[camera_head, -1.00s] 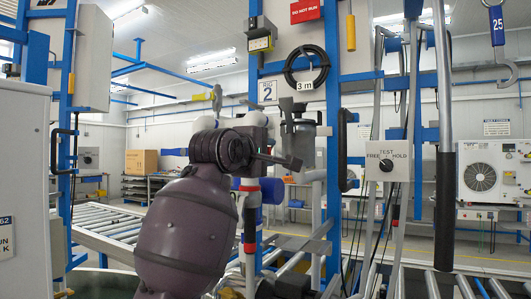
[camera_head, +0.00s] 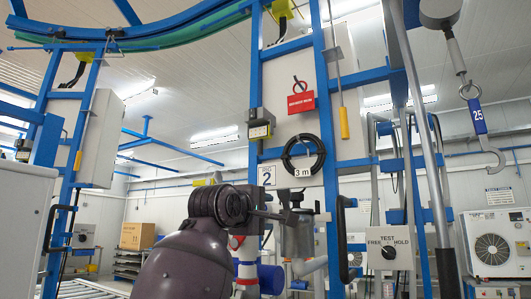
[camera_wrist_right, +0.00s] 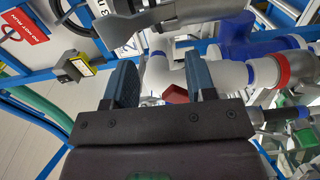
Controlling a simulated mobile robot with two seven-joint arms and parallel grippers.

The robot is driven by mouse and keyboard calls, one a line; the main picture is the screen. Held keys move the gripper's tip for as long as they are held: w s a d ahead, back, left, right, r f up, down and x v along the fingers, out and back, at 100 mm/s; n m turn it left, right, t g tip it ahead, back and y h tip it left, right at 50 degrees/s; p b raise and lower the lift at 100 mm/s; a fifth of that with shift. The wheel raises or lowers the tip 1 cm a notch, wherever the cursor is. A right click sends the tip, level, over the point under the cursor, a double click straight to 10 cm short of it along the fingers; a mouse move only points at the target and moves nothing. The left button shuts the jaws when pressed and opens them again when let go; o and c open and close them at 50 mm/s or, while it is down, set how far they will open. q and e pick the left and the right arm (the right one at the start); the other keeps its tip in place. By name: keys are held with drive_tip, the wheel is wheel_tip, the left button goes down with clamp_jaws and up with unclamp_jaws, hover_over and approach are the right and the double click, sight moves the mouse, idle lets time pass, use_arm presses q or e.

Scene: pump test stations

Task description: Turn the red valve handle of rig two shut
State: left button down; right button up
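In the right wrist view, a small red piece (camera_wrist_right: 175,94), which looks like part of the red valve handle, shows between my right gripper's fingers, partly hidden behind the gripper body. My right gripper (camera_wrist_right: 162,70) is open, one finger on either side of the red piece; I cannot tell whether they touch it. White pipework (camera_wrist_right: 228,74) with a red band lies beside the right finger. In the head view, rig two has a "2" plate (camera_head: 267,175). A purple-grey arm of mine in front of it hides the valve area. My left gripper is not identifiable in view.
A black hose coil (camera_head: 303,153) hangs above the pump (camera_head: 297,238). A TEST/FREE/HOLD switch box (camera_head: 389,248) is to the right. A hanging hook (camera_head: 487,150) and blue frame posts (camera_head: 333,200) stand close by. A cardboard box (camera_head: 137,235) is far left.

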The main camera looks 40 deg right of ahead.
wheel_tip(320, 180, up, 13)
drive_tip(key=p, duration=0.1)
drive_tip(key=shift+p, duration=0.4)
